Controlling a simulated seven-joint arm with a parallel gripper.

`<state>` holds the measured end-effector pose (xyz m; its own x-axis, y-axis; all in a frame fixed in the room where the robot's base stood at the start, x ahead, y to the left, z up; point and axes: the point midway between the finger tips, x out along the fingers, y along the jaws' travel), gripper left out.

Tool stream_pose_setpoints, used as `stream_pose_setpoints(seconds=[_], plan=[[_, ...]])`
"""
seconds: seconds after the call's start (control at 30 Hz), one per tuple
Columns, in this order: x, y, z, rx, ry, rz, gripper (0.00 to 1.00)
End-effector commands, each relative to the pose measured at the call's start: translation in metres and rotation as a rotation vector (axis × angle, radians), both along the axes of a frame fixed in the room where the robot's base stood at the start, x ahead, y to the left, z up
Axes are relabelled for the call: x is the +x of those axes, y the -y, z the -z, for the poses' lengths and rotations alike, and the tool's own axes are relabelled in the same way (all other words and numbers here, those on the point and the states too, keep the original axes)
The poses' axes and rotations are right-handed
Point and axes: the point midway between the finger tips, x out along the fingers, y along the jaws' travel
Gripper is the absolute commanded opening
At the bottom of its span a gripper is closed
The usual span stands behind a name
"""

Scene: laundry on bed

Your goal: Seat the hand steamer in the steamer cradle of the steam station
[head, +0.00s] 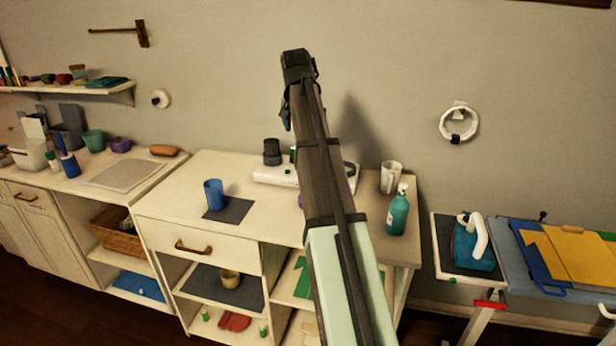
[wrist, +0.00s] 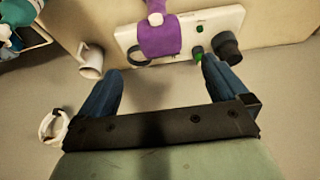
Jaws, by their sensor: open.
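The steam station appears to be the white base unit (head: 275,175) at the back of the middle worktop, with a black cup-like holder (head: 271,150). In the wrist view the station (wrist: 180,38) also shows green buttons and a dark loop at one end. Which part is the cradle I cannot tell for sure. A purple thing with a pale neck (wrist: 160,38), possibly the hand steamer, overlaps the station's middle; my arm mostly hides it in the head view. My gripper (wrist: 160,80) is open and empty, raised near the wall, its fingers apart from the station.
A white mug (head: 390,177) and teal pump bottle (head: 398,212) stand right of the station. A blue cup (head: 214,195) stands on a dark mat at left. A teal thing with a white handle (head: 474,242) rests by the ironing board. A white ring (head: 459,122) hangs on the wall.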

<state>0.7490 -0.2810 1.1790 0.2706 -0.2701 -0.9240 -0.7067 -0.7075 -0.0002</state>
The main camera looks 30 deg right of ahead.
Motion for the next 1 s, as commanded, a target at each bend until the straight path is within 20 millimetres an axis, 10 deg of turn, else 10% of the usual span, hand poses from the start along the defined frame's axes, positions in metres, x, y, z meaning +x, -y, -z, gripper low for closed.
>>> stream_pose_setpoints(seconds=[0.37,1.0], plan=[[-0.001,-0.005,0.009,0.0,0.0,-0.001,1.0],[0.021,0.017,0.083,-0.001,0.001,0.0,1.0]])
